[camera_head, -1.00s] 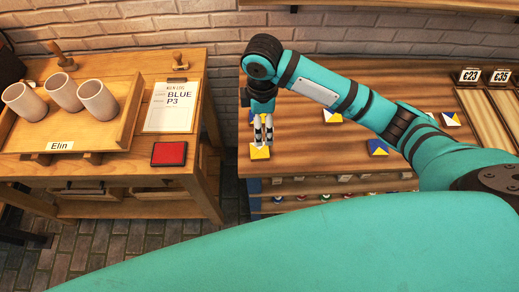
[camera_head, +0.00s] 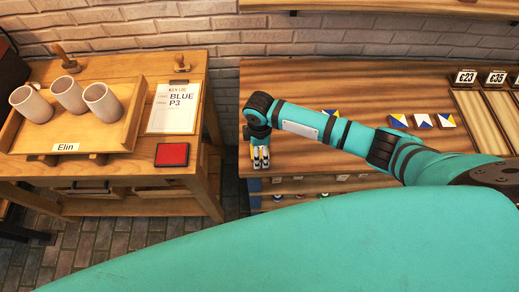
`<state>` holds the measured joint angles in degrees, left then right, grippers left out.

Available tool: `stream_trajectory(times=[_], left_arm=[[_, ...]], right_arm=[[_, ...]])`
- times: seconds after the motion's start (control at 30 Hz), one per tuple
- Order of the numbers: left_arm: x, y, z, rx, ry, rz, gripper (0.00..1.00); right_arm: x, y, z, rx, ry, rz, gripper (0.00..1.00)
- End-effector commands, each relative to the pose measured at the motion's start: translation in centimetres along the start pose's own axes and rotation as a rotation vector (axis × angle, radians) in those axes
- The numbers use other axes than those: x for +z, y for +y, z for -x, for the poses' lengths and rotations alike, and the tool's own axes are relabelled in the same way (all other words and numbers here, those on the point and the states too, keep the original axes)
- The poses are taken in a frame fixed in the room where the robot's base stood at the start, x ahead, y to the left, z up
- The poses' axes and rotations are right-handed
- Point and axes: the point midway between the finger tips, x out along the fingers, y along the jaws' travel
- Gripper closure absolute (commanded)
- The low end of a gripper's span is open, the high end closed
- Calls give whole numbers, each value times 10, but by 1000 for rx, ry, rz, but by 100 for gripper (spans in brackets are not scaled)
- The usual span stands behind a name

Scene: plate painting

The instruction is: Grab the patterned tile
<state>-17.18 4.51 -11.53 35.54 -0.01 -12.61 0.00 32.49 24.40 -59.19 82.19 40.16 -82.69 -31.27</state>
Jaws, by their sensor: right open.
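My right gripper (camera_head: 261,162) points straight down at the front left corner of the right-hand table. It is open, with its fingers around or just over a yellow-and-white patterned tile (camera_head: 261,154). Only small yellow bits of this tile show between and behind the fingers. I cannot tell whether the fingers touch it. Another blue-and-yellow tile (camera_head: 331,113) shows behind my forearm. My left gripper is out of view.
The left table holds a wooden tray (camera_head: 127,126) with three pale cups, a note card (camera_head: 174,108) reading BLUE P3, a red pad (camera_head: 172,154) and stamps. A gap separates the tables. Price signs (camera_head: 497,77) and slatted racks (camera_head: 492,119) stand at the right.

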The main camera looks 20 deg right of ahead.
Motion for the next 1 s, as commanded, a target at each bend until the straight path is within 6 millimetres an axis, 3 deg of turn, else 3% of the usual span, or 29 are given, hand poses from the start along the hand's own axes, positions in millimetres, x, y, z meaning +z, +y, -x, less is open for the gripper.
stream_trajectory(times=[0.27,0.73,1.0], left_arm=[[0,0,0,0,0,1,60],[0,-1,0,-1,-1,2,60],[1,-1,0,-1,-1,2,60]], right_arm=[[0,0,-4,1,1,0,17],[0,0,-4,1,1,-1,79],[0,0,-3,2,1,0,82]])
